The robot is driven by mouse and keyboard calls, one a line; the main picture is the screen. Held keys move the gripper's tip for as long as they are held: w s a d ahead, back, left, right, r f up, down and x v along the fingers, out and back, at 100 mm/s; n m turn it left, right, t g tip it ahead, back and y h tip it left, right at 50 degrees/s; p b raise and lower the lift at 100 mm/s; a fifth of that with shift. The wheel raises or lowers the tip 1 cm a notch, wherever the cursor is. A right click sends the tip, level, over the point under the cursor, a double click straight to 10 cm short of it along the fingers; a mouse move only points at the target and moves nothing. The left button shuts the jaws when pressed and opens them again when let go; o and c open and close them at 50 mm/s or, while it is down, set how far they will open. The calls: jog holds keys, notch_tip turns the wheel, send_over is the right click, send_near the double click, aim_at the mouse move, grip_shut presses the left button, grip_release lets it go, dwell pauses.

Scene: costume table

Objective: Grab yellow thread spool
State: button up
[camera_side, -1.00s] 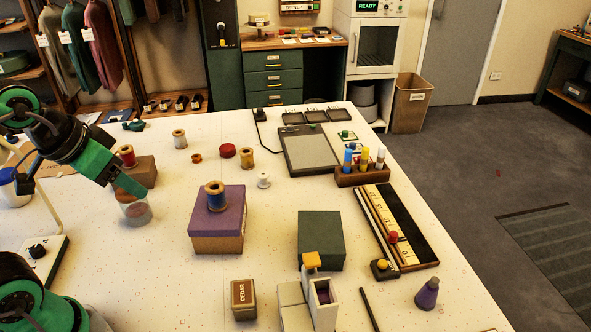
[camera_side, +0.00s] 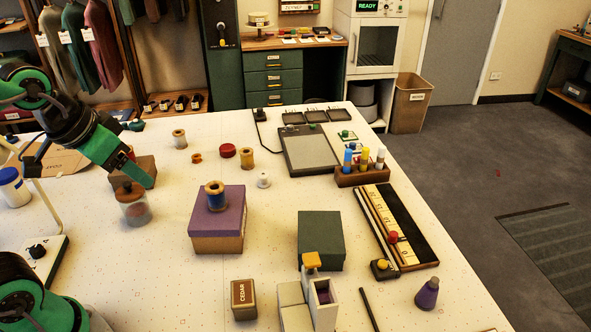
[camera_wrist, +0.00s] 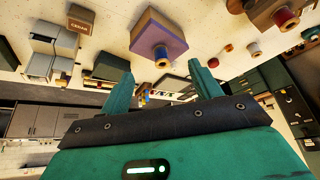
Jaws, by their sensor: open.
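The yellow thread spool (camera_side: 247,159) stands upright on the white table, between a red disc and a small white spool. My gripper (camera_side: 145,176) is at the left in the side view, raised above the table and well apart from the spool. In the wrist view its two green fingers (camera_wrist: 157,72) are spread wide with nothing between them.
A purple-topped box (camera_side: 231,226) bears a blue spool (camera_side: 215,197). A lidded jar (camera_side: 134,210) stands below my gripper. A brown box (camera_side: 147,182) is partly hidden behind it. A cream spool (camera_side: 180,139), red disc (camera_side: 228,150) and white spool (camera_side: 263,180) stand around the yellow one.

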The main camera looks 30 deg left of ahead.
jog(key=w+a+r+m+g, duration=0.15)
jog(key=w+r, duration=0.25)
jog(key=w, duration=0.8)
jog(key=m+g, duration=0.4)
jog(key=m, duration=0.2)
send_over(247, 158)
jog(key=w+a, duration=0.1)
jog(key=a, duration=0.1)
notch_tip(247, 158, down, 22)
jog(key=shift+w+d+f, duration=0.1)
jog(key=shift+d+f, duration=0.05)
jog(key=shift+f, duration=0.55)
jog(key=shift+d+f, duration=0.1)
jog(key=shift+f, duration=0.55)
jog(key=shift+f, duration=0.1)
jog(key=shift+w+d+f, duration=0.1)
jog(key=shift+f, duration=2.45)
